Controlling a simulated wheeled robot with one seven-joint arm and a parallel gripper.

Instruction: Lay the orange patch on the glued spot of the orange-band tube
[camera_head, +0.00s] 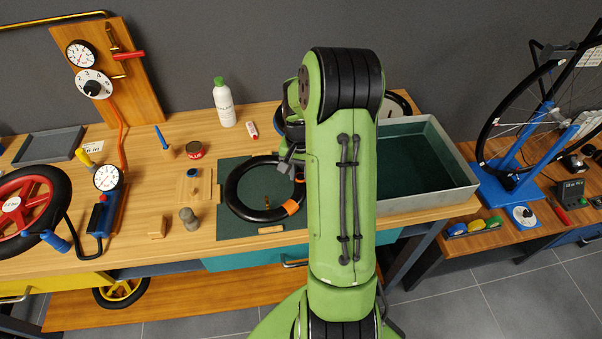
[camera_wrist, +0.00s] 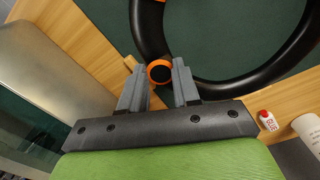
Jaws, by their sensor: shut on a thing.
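The orange-band tube (camera_head: 233,205) is a black ring on the dark green mat, with its orange band (camera_head: 292,207) at the lower right. In the wrist view the tube (camera_wrist: 147,38) curves past the fingers, and a bit of its orange band (camera_wrist: 160,1) shows at the top edge. My gripper (camera_wrist: 159,68) is shut on the orange patch (camera_wrist: 159,72), a small round piece with an orange rim and dark centre. The patch is close to the tube's edge; I cannot tell whether they touch. In the head view my gripper (camera_head: 288,168) is partly hidden by my arm. I cannot make out the glued spot.
A grey bin (camera_head: 450,165) stands to the right of the mat (camera_head: 235,229). A white bottle (camera_head: 224,104), a red tin (camera_head: 195,150) and a small red-and-white tube (camera_head: 252,130) stand behind. A grey cylinder (camera_head: 188,218) and wooden blocks are left of the mat.

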